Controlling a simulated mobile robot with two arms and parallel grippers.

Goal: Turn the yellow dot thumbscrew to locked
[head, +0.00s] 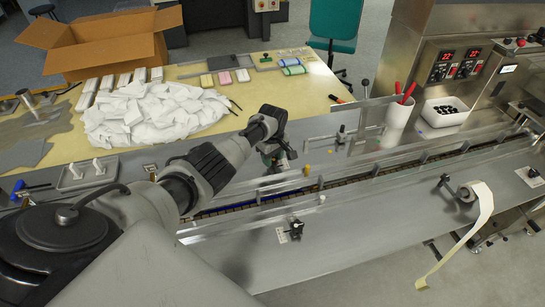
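A small yellow spot (306,170) shows on the guide rail of the conveyor, just right of my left gripper. It is too small to tell its shape or whether the thumbscrew there is locked. My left gripper (283,158) points down over the far side of the conveyor, close to the yellow spot. Its fingers are small, dark and partly hidden by my wrist, so I cannot tell whether they are open or touch anything. A black knob (296,228) with a white marked plate stands on the near deck. My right gripper is not in view.
The clear guide rails (390,172) run along the conveyor. Behind them are a white cup (398,113) with red-handled tools and a white bin (445,112) of black parts. A pile of white packets (155,112) lies at the left. The near deck is mostly clear.

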